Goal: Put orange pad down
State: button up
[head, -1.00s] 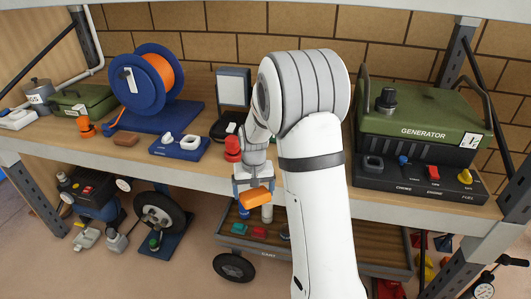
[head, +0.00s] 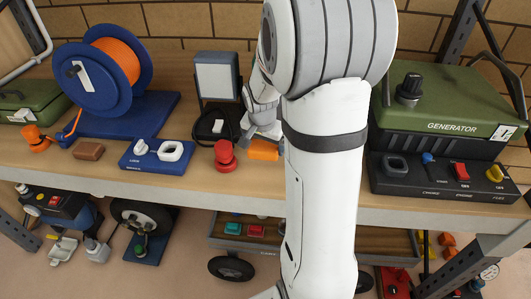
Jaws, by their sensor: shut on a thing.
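The orange pad (head: 264,150) is a small orange block in the head view, at the front part of the wooden bench (head: 200,185), just right of a red knob-like piece (head: 225,156). My gripper (head: 268,141) is shut on the pad from behind and above. My own arm hides part of the gripper and the bench to its right. I cannot tell whether the pad touches the bench top or hangs slightly above it.
A blue switch box (head: 157,156) and a brown block (head: 89,151) lie to the left, before a blue reel (head: 72,72) with orange cord. A grey-faced panel (head: 217,76) stands behind. A green generator (head: 440,105) with a black control box (head: 445,180) stands right.

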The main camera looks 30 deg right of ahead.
aim_at(265, 155)
jog(key=shift+s+d+f, duration=0.1)
jog(key=shift+f, duration=2.4)
jog(key=shift+f, duration=0.1)
jog(key=o, duration=0.9)
jog(key=v, duration=1.2)
jog(key=s+a+r+n, duration=0.1)
jog(key=s+a+n, duration=0.2)
jog(key=s, duration=0.3)
jog(key=s+a+r+n+y, duration=0.1)
jog(key=s+a+r+n, duration=0.1)
jog(key=s+a+n, duration=0.2)
jog(key=s+a+r+n, duration=0.1)
jog(key=s+a+n, duration=0.2)
jog(key=s, duration=0.4)
jog(key=shift+s+a+r+t+y+b, duration=0.1)
jog(key=shift+s+a+t+y+b, duration=0.1)
jog(key=shift+a, duration=0.25)
jog(key=shift+s+a+r+t+y+b, duration=0.1)
jog(key=shift+a+t+y, duration=0.1)
jog(key=shift+a, duration=0.25)
